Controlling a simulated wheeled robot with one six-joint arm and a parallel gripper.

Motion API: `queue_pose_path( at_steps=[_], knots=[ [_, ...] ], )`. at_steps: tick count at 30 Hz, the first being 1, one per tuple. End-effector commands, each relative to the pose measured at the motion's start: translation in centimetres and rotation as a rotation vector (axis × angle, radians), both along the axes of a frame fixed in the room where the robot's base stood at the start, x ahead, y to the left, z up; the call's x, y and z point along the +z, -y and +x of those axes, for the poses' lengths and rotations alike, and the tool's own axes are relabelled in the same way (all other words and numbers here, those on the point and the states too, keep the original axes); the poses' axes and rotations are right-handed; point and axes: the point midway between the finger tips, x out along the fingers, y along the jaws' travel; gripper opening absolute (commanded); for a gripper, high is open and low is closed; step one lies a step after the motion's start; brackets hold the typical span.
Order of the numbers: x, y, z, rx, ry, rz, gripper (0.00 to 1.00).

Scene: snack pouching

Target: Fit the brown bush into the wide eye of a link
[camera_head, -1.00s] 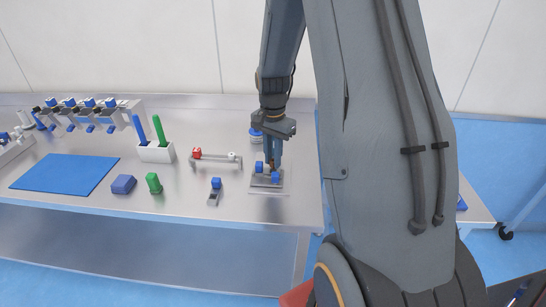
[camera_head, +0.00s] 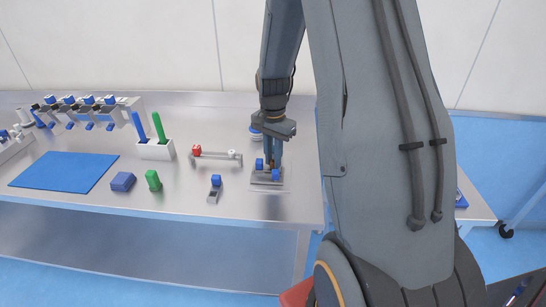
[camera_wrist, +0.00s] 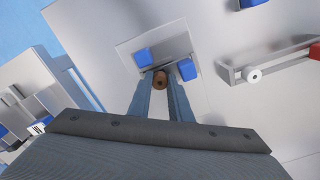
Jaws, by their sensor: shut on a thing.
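My gripper (camera_wrist: 161,88) is shut on the brown bush (camera_wrist: 160,80), which shows end-on between the fingertips in the wrist view. In the head view my gripper (camera_head: 272,165) is low over a small grey plate (camera_head: 267,181) with two blue blocks. The plate (camera_wrist: 125,47) also shows in the wrist view, with one blue block (camera_wrist: 142,55) and another (camera_wrist: 187,69) beside the fingers. Whether the bush touches the plate cannot be told. A grey bar (camera_head: 218,158) with a white ring and a red block lies to the left. Which part is the link's wide eye is unclear.
A white holder (camera_head: 156,151) carries blue and green sticks. A blue block (camera_head: 123,182), a green piece (camera_head: 153,181) and a small grey part with a blue block (camera_head: 215,189) lie on the table. A blue mat (camera_head: 65,171) is farther left. A rack (camera_head: 95,110) stands behind.

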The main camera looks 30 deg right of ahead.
Motion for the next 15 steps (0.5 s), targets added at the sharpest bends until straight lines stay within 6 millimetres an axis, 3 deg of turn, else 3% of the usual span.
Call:
queue_pose_path(
  at_steps=[13,14,15],
  knots=[
    [-1.05,0.01,0.00,0.000,0.000,0.000,0.00],
    [-1.01,0.01,0.00,0.000,0.000,0.000,0.21],
    [-0.98,0.01,0.00,0.000,0.000,0.000,0.28]
  ],
)
